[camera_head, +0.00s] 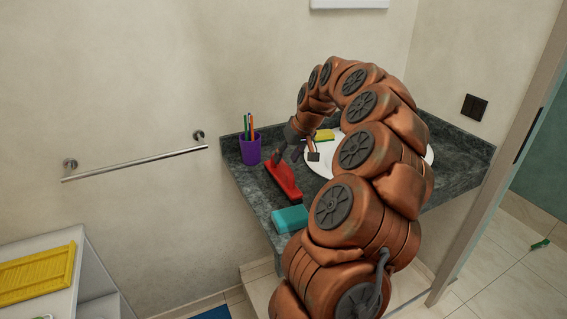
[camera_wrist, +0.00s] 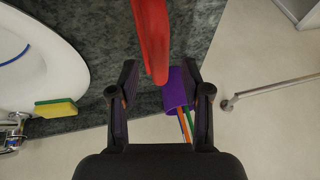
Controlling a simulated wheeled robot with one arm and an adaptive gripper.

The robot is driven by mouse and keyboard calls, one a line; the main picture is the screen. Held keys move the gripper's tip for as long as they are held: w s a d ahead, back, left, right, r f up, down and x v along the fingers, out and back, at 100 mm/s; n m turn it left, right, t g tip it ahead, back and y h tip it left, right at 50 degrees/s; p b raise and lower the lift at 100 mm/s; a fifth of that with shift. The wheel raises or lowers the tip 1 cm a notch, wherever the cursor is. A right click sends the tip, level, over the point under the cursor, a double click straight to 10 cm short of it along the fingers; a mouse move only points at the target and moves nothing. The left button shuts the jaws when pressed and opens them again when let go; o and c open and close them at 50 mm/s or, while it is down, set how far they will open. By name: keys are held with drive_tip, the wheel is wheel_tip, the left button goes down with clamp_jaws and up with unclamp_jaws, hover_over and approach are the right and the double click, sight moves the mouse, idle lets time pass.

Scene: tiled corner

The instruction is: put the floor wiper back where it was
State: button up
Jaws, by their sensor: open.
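A long red object (camera_head: 283,181), which looks like the floor wiper, lies on the dark stone counter (camera_head: 255,200) left of the sink. My gripper (camera_head: 297,155) is over the counter just behind the red piece. In the wrist view the gripper (camera_wrist: 160,78) is open, with gaps on both sides of the red end. I cannot tell how high the fingers are above the counter.
A purple cup (camera_head: 250,149) with pens stands close by. A teal box (camera_head: 290,219) sits at the counter's front. A yellow-green sponge (camera_wrist: 57,108) lies by the white sink (camera_wrist: 35,60). A metal towel bar (camera_head: 135,163) is on the left wall. A white shelf (camera_head: 85,268) stands below left.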

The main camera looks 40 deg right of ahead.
drive_tip(key=b+v, duration=0.2)
drive_tip(key=v, duration=0.6)
